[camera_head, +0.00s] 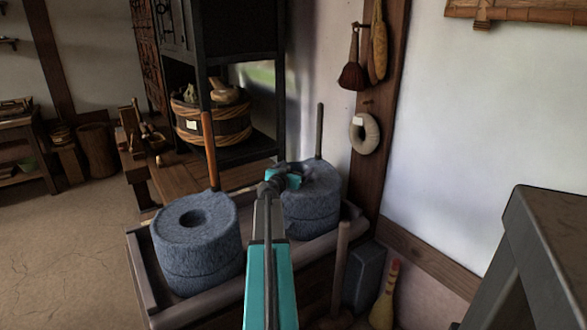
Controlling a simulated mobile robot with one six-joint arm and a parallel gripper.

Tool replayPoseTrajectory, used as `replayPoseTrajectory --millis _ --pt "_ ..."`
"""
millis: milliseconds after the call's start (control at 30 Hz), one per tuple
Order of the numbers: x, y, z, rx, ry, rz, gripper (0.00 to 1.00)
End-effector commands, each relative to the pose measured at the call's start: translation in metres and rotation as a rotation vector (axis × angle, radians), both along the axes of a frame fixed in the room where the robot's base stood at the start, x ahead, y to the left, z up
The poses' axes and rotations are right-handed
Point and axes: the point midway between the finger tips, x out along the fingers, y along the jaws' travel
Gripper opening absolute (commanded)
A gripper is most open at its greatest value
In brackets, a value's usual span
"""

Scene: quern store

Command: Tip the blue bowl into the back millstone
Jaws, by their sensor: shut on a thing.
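The back millstone (312,207) is a grey-blue stone drum with an upright handle, at the right end of a wooden trough. My arm reaches over it from below. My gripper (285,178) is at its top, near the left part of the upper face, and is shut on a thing. The arm's end covers the millstone's hole and part of its top. The blue bowl cannot be made out; the arm's end hides what the jaws hold. I cannot tell its tilt or whether anything is in it.
A second millstone (197,243) with an open hole and upright handle stands left in the same trough (140,262). A wooden post (341,262) and a broom (384,295) are to the right. A grey stand (545,240) is at far right. Floor (65,240) is clear at left.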

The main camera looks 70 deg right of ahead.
Motion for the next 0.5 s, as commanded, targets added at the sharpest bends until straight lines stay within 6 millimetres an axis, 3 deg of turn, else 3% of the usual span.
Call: replayPoseTrajectory --millis 500 --pt "0.0001 -0.001 0.0034 0.028 -0.015 0.001 0.6"
